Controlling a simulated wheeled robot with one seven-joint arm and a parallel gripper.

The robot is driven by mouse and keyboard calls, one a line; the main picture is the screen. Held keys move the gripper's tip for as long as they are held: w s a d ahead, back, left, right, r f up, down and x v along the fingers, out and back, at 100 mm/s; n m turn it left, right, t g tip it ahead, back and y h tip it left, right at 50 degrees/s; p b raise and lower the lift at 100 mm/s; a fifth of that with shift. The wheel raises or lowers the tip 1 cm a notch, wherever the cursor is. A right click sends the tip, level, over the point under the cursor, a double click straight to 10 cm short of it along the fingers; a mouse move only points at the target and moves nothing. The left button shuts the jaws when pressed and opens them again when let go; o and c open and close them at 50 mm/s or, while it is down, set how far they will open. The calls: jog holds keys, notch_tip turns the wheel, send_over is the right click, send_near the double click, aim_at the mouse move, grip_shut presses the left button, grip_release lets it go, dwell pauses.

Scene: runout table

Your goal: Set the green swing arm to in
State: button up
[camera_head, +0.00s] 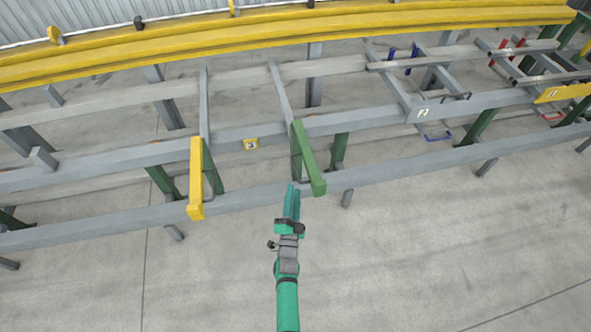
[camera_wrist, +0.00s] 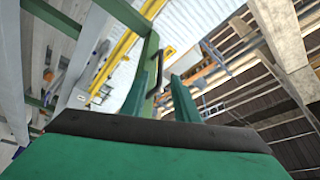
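The green swing arm (camera_head: 309,160) hangs off the grey runout frame in the middle of the head view. Its free end points towards me and slightly right, over the front rail. My gripper (camera_head: 292,190) is just left of that free end, and I cannot tell whether they touch. In the wrist view my gripper (camera_wrist: 161,85) shows two green fingers apart, with nothing clearly held between them. A green bar with a dark handle (camera_wrist: 165,65), apparently the swing arm, stands beyond the fingers at the upper middle.
A yellow swing arm (camera_head: 196,180) sticks out over the front rail to the left. The grey front rail (camera_head: 420,166) crosses the whole view. Yellow beams (camera_head: 300,35) run along the back. The concrete floor in front is clear.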

aim_at(296, 169)
jog(key=x, duration=1)
jog(key=shift+w, duration=0.2)
grip_shut()
